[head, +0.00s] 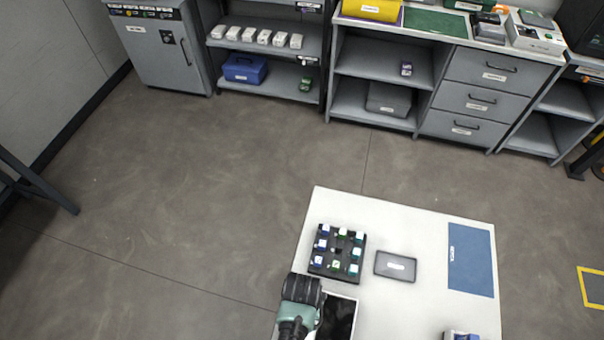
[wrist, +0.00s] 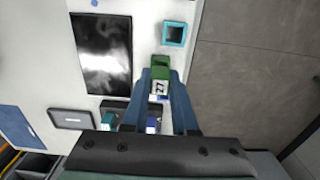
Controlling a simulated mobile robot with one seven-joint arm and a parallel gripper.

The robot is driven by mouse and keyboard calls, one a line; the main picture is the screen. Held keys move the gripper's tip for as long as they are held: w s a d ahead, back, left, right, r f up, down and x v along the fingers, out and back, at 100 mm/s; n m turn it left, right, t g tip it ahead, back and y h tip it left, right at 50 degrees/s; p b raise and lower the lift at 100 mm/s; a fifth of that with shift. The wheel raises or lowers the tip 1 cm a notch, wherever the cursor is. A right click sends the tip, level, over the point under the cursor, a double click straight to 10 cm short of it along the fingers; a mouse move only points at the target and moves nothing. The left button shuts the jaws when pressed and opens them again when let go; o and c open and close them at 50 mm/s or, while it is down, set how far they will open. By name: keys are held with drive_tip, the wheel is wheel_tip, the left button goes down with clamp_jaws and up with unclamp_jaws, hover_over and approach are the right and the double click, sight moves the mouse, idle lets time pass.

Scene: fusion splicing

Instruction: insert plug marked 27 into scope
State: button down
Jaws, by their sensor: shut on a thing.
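My gripper (wrist: 161,82) is shut on a green plug (wrist: 160,62) with a white label whose sideways digits look like 27. The plug sits between the blue fingertips in the wrist view. Just beyond it is a teal-rimmed square port (wrist: 174,34) with a dark centre, on a white body beside a glossy black screen (wrist: 103,52); this looks like the scope. The plug is apart from the port in the picture. In the head view, the white box with the black screen (head: 338,317) is cut by the bottom edge, and my wrist hides the plug and fingertips.
A black rack (head: 347,268) with several coloured plugs stands on the white table (head: 425,270). A grey tray (head: 395,266) and a blue mat (head: 470,260) lie to its right. Another device (head: 460,336) shows at the bottom edge. Shelves and cabinets line the back wall.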

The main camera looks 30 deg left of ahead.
drive_tip(key=shift+f+b, duration=0.3)
drive_tip(key=shift+f, duration=0.4)
idle(0.6)
drive_tip(key=c, duration=0.6)
unclamp_jaws()
drive_tip(key=shift+r, duration=0.1)
wheel_tip(320, 180, up, 6)
drive_tip(key=p, duration=0.6)
